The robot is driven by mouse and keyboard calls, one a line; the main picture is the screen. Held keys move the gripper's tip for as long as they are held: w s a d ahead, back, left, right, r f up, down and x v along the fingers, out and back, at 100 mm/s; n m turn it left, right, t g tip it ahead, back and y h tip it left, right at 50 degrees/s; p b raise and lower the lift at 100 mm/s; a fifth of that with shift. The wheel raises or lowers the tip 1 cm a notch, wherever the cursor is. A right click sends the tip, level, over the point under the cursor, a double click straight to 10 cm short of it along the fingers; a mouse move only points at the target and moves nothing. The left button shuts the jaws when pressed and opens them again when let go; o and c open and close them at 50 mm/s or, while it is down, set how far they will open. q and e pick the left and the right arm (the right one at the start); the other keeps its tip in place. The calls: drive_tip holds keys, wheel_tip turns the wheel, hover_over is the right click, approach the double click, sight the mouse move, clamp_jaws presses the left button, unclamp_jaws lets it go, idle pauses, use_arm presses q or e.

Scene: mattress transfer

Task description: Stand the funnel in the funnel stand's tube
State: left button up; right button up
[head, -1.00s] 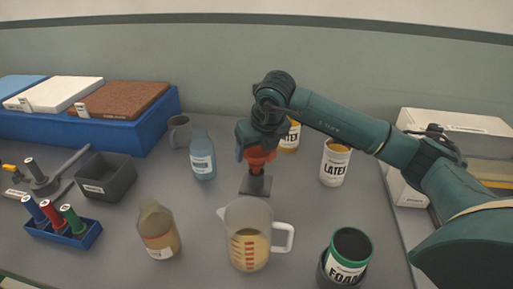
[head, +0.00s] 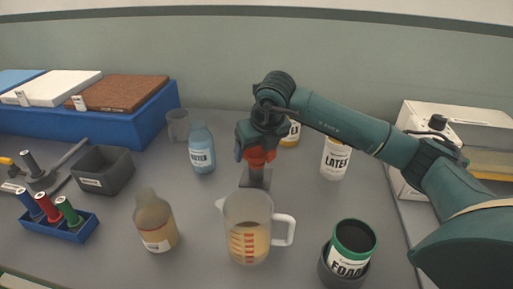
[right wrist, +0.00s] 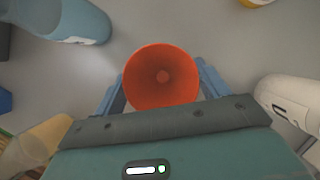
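The orange-red funnel (head: 257,157) is at my right gripper (head: 256,150), directly above the dark funnel stand (head: 256,179) in the head view. In the right wrist view I look down into the funnel's round mouth (right wrist: 161,78), with the blue fingers of the right gripper on either side, running in under its rim. The right gripper appears shut on the funnel. The funnel hides the fingertips and the stand's tube there. I cannot tell whether the spout is inside the tube. My left gripper is not in view.
A measuring jug (head: 249,228) and a brown bottle (head: 155,222) stand in front of the stand. A blue bottle (head: 202,149) is to the left, a latex can (head: 335,159) to the right, and a yellow-labelled can (head: 291,134) just behind. A foam can (head: 353,244) is front right.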

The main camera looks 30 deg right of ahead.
drive_tip(key=o, duration=0.4)
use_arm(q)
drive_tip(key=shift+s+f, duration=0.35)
use_arm(e)
drive_tip(key=shift+s+r, duration=0.2)
drive_tip(key=shift+r, duration=0.45)
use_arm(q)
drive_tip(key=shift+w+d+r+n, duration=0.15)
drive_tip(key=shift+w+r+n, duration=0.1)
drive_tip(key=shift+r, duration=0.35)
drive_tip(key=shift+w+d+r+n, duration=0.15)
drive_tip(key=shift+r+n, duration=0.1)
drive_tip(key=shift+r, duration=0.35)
use_arm(e)
drive_tip(key=v, duration=1.2)
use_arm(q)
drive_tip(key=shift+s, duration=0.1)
use_arm(e)
drive_tip(key=shift+s+f, duration=0.1)
